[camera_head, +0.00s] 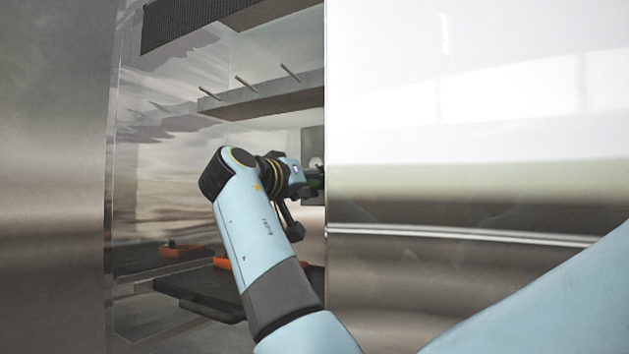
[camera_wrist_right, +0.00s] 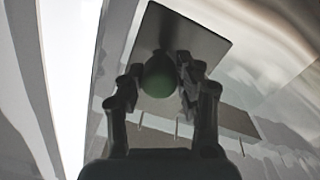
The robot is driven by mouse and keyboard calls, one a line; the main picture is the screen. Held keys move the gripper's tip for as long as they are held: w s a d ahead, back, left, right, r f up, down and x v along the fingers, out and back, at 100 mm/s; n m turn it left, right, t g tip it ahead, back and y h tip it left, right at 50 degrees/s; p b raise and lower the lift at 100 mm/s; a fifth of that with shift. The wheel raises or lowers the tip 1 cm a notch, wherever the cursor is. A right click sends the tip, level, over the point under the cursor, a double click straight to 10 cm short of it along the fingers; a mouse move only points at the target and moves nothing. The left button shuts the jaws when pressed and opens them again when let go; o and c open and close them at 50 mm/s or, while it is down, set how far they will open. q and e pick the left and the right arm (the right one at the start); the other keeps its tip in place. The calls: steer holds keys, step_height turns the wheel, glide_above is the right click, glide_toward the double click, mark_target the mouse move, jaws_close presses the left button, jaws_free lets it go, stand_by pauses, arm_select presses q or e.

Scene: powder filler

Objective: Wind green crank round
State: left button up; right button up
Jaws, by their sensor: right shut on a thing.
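The green crank's knob (camera_wrist_right: 159,80) sits between the two fingers of my right gripper (camera_wrist_right: 160,88) in the right wrist view. The fingers are shut on it, one on each side. Behind it is a flat dark plate (camera_wrist_right: 205,42). In the head view my right gripper (camera_head: 301,190) reaches into the opening of the metal cabinet, and only a bit of dark green (camera_head: 315,180) shows by its fingers. The rest of the crank is hidden by the gripper and the white panel's edge. My left gripper is not in view.
A large shiny white panel (camera_head: 480,120) stands close on the right of the arm. Inside the cabinet, a shelf with several pegs (camera_head: 262,98) is above the arm. A dark tray (camera_head: 205,287) with orange parts lies below. A metal wall (camera_head: 55,180) bounds the left.

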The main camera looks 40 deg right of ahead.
steer(key=shift+s+d+r+n+p, duration=0.1)
steer(key=shift+s+r+n+p, duration=0.1)
steer(key=shift+r+n+p, duration=0.3)
steer(key=shift+s+d+n+p, duration=0.1)
steer(key=shift+s+n+p, duration=0.05)
steer(key=shift+n+p, duration=0.5)
steer(key=shift+f, duration=0.15)
steer(key=o, duration=0.9)
steer(key=shift+c, duration=0.2)
step_height(320, 180, up, 10)
steer(key=shift+f, duration=0.1)
